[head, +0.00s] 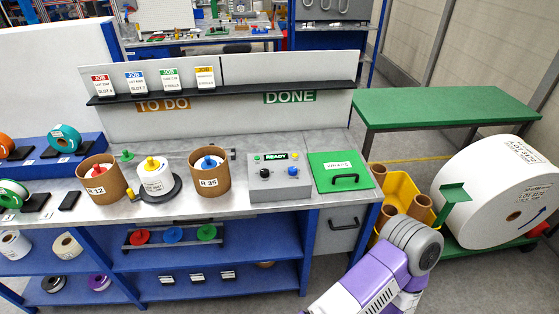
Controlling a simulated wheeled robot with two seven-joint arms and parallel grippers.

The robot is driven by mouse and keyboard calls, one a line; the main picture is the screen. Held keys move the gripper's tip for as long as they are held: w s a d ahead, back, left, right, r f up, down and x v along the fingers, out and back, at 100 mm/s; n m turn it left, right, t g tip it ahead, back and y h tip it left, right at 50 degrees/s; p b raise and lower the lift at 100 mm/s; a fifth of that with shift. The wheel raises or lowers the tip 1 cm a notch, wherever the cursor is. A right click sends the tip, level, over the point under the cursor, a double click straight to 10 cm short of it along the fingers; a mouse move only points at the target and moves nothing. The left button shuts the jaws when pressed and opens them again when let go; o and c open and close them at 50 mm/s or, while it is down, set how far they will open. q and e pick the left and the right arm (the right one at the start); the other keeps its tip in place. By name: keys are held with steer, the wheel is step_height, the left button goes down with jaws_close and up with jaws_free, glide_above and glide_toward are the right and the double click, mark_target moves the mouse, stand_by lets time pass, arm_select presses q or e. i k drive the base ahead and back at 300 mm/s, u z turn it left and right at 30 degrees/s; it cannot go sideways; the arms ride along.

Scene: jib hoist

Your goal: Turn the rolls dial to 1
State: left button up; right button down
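A grey control box (279,182) stands on the bench, right of the middle. Its top carries a lit green display (275,156) reading READY, a black knob (265,173) and a blue knob (292,171). Small buttons or lamps flank the display. The dial's label and number marks are too small to read, so I cannot tell which knob is the rolls dial or where it points. My purple and grey arm comes in at the bottom right, well short of the box. Neither gripper shows.
Left of the box stand two brown tubs, R 35 (210,183) and R 12 (103,187), and a white roll (157,182). Right of it lies a green lid (338,163) with a black handle. A yellow bin (402,188) and a large roll (497,190) stand at the right.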

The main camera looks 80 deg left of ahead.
mark_target(292, 171)
steer(key=u, duration=1.05)
steer(key=i, duration=1)
steer(key=u, duration=1.05)
